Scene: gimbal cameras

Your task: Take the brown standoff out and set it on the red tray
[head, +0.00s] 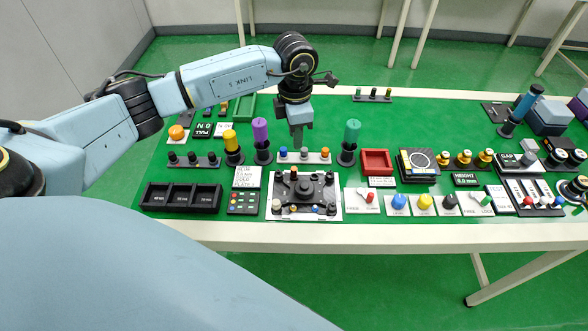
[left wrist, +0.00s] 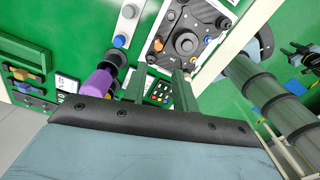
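The gimbal (head: 302,188) is a black assembly on a white plate near the table's front edge. It also shows in the left wrist view (left wrist: 187,42). The red tray (head: 376,161), shallow and empty, lies right of the gimbal. My left gripper (head: 298,143) points down above the table, behind the gimbal. Its two green fingers are apart with nothing between them in the left wrist view (left wrist: 160,76). My right gripper is not visible.
A purple cylinder (head: 260,130) and a green cylinder (head: 352,133) stand upright on either side of my left gripper. A strip with coloured knobs (head: 303,157) lies behind the gimbal. A black three-compartment bin (head: 181,188) is at left. Dials and switches line the front right.

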